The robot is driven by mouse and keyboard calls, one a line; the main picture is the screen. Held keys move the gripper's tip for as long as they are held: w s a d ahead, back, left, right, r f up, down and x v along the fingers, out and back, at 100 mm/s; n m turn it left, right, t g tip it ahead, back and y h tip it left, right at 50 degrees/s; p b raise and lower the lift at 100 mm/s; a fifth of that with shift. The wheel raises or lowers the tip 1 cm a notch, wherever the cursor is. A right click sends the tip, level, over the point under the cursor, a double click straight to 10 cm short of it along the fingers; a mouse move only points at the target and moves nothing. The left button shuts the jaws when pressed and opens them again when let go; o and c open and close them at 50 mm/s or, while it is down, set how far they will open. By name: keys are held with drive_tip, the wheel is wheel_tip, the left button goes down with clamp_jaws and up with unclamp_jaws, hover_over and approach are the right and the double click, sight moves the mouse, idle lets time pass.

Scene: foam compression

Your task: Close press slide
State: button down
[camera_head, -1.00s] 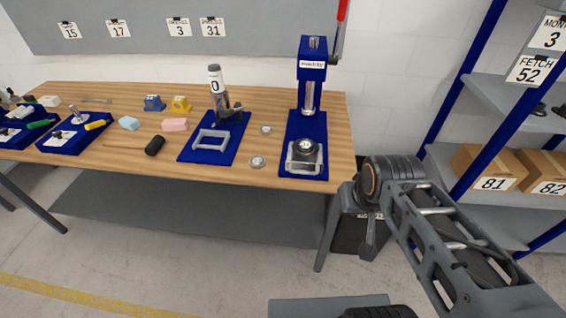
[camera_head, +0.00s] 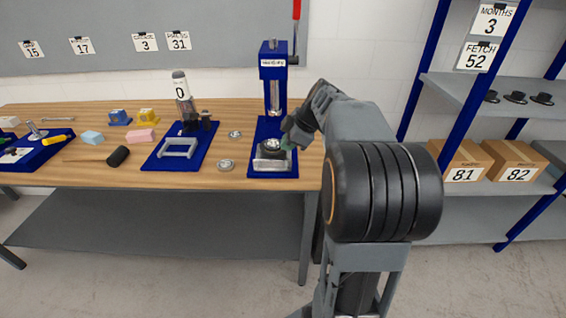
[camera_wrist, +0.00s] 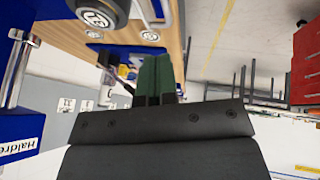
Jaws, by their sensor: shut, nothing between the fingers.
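The blue press (camera_head: 273,75) stands at the right end of the workbench, with a red lever at its top and a chrome ram. At its base, a grey metal slide (camera_head: 272,165) with a dark round die (camera_head: 276,142) sits at the front of the blue base plate. My gripper (camera_head: 287,142) is shut and empty, just right of the slide; contact cannot be told. In the wrist view its green fingers (camera_wrist: 154,76) are together, beside the slide's grey frame (camera_wrist: 151,10). The die (camera_wrist: 100,10) and ram (camera_wrist: 19,62) also show there.
A second blue fixture (camera_head: 180,148) with a grey frame stands left of the press. Small round metal pieces lie between them. Foam blocks and a black mallet (camera_head: 118,156) lie farther left. A blue shelf rack with boxes (camera_head: 460,160) stands at right.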

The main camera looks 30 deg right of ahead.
sight(283, 154)
drive_tip(key=w+d+f+n+b, duration=0.1)
drive_tip(key=w+d+f+n, duration=0.15)
drive_tip(key=d, duration=0.25)
drive_tip(key=shift+n+t+y, duration=0.25)
drive_tip(key=shift+t+y, duration=0.05)
drive_tip(key=shift+t, duration=0.1)
drive_tip(key=p+x, duration=0.1)
drive_tip(key=x, duration=0.8)
drive_tip(key=shift+w+d, duration=0.15)
drive_tip(key=shift+w, duration=0.1)
